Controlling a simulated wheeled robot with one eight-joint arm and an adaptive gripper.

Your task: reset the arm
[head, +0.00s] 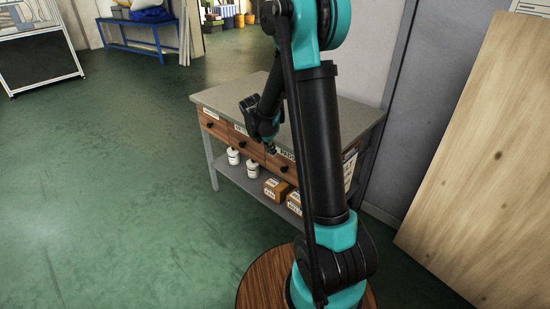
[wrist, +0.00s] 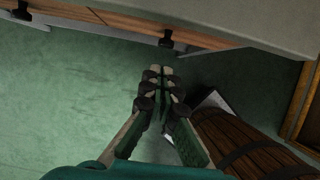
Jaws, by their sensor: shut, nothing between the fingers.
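My arm rises in the middle of the head view and bends down toward the workbench. My gripper (head: 270,147) hangs in front of the bench's drawers in that view, small and partly dark. In the wrist view my gripper (wrist: 160,72) has its fingertips together, with nothing between them. The fingers point toward the bench's drawer front, and green floor shows around them.
The grey-topped workbench (head: 225,97) has labelled wooden drawers with dark knobs; white bottles (head: 233,156) and boxes (head: 277,189) sit on its lower shelf. A wooden panel (head: 485,160) leans at right. A blue bench (head: 140,46) stands far back. Left floor is clear.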

